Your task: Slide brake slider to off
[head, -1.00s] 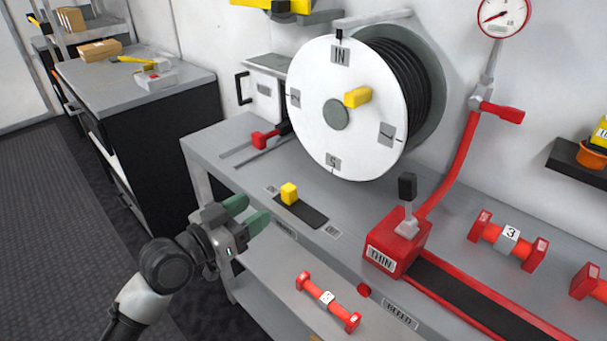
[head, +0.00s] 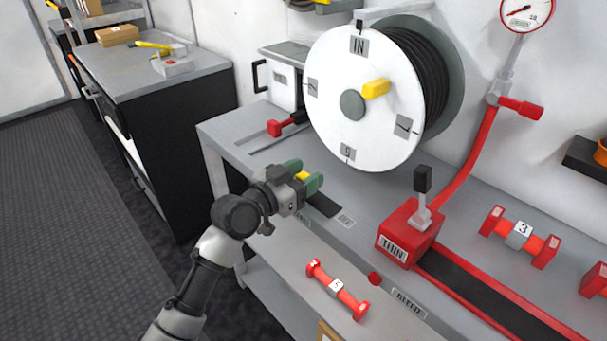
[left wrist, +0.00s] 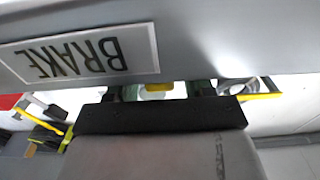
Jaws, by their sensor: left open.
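The yellow brake slider knob (head: 302,176) sits on its dark track (head: 324,205) on the grey bench, below the hose reel. My left gripper (head: 304,178) is open, its green fingertips on either side of the knob; I cannot tell whether they touch it. In the left wrist view the yellow knob (left wrist: 159,88) shows between the fingers, partly hidden behind the gripper body. The bench edge with the BRAKE label (left wrist: 78,55), upside down, fills the upper part of that view. My right gripper is not in view.
The white hose reel (head: 350,140) with a yellow handle (head: 376,89) stands just behind. A red-handled slider (head: 283,127) is at its left. The red THIN lever box (head: 409,232) is to the right. A red dumbbell-shaped part (head: 337,289) lies in front.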

